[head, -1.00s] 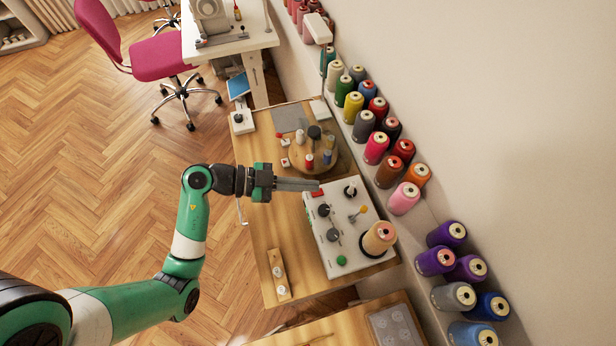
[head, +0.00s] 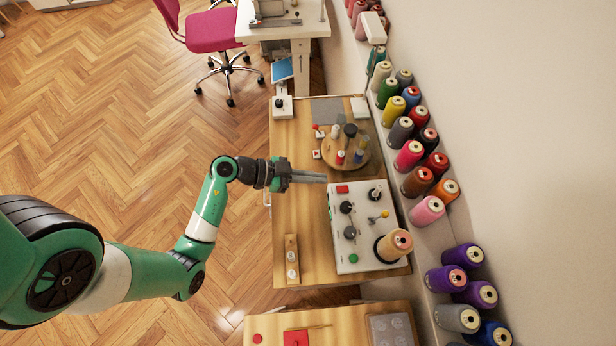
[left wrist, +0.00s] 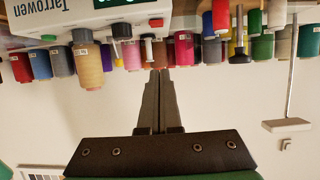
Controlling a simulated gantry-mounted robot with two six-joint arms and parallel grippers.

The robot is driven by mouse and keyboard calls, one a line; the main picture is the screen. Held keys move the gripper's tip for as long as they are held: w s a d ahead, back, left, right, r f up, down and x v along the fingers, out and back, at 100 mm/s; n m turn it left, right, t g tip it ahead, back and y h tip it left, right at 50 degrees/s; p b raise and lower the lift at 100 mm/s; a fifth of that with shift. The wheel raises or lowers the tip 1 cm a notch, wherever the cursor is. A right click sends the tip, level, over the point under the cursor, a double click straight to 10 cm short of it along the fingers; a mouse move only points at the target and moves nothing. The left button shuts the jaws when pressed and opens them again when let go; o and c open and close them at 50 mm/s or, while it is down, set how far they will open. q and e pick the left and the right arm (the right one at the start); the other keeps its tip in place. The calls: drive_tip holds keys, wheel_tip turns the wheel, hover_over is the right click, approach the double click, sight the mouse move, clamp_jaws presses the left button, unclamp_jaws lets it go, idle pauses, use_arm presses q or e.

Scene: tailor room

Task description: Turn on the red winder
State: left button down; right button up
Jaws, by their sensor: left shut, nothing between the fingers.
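The winder is a white box (head: 366,262) on the wooden table, with black knobs, a yellow-tipped lever and a peach thread cone (head: 394,245). A red switch (head: 342,189) is at its far left corner and a green button (head: 353,258) at its near left. In the left wrist view, which is upside down, the red switch (left wrist: 156,22) and green button (left wrist: 48,37) also show. My left gripper (head: 325,178) is shut and empty, its tips just left of the red switch and apart from it. My right gripper is not in view.
A round wooden spool stand (head: 349,170) is just beyond the winder. Rows of thread cones (head: 409,155) line the wall side. A small wooden strip (head: 291,262) lies left of the winder. A second table (head: 262,325) is at the front.

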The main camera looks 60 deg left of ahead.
use_arm(q)
drive_tip(key=b, duration=0.3)
hover_over(331, 191)
drive_tip(key=f, duration=0.2)
drive_tip(key=shift+w+d+f, duration=0.2)
drive_tip(key=shift+w+f, duration=0.15)
drive_tip(key=shift+f, duration=0.05)
drive_tip(key=shift+s+a+f+b, duration=0.15)
drive_tip(key=shift+f+b, duration=0.2)
drive_tip(key=shift+f, duration=0.3)
drive_tip(key=shift+s+a+f+b, duration=0.15)
drive_tip(key=shift+f+b, duration=0.2)
drive_tip(key=shift+f, duration=0.25)
drive_tip(key=shift+s+d+f, duration=0.1)
drive_tip(key=shift+f, duration=0.25)
